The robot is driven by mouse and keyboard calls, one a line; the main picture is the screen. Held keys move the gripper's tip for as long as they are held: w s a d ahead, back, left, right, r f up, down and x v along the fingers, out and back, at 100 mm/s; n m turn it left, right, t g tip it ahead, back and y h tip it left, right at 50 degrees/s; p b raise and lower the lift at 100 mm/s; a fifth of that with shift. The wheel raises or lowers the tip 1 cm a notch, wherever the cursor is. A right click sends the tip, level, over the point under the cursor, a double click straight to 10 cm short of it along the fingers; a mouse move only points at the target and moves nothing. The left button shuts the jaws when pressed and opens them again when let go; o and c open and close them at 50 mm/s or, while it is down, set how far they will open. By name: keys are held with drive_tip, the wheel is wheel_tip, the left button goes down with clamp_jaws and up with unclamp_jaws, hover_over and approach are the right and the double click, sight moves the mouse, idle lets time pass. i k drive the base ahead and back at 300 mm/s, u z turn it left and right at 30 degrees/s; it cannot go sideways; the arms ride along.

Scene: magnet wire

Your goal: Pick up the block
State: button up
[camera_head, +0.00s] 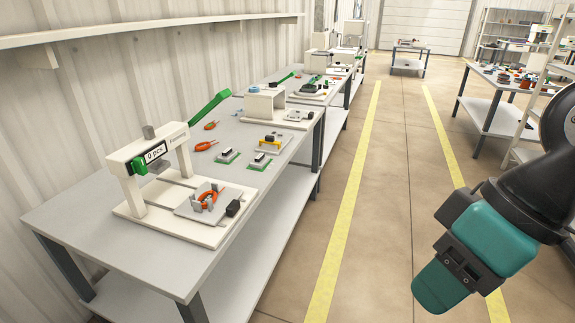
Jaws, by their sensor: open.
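Several small blocks are on the grey workbench (95,225) at left, and I cannot tell which one the task means. A black block (233,208) sits on the base of the white press-like fixture, at its right side. Two green boards, each with a small black-and-white block, lie farther back: one board (227,156) at left, the other (259,163) at right. A yellow bracket (271,142) with a dark part on it stands behind them. My gripper (440,287), teal, is open over the aisle floor at lower right, well apart from the bench. Its fingertips are hard to make out.
A white box stand (265,106) is farther back. The aisle (395,190) between yellow lines is clear.

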sight(229, 153)
drive_tip(key=z, duration=0.75)
drive_tip(key=i, duration=1.35)
drive_tip(key=u, duration=0.7)
drive_tip(key=i, duration=0.8)
drive_tip(key=u, duration=1.55)
drive_tip(key=i, duration=0.95)
drive_tip(key=u, duration=0.15)
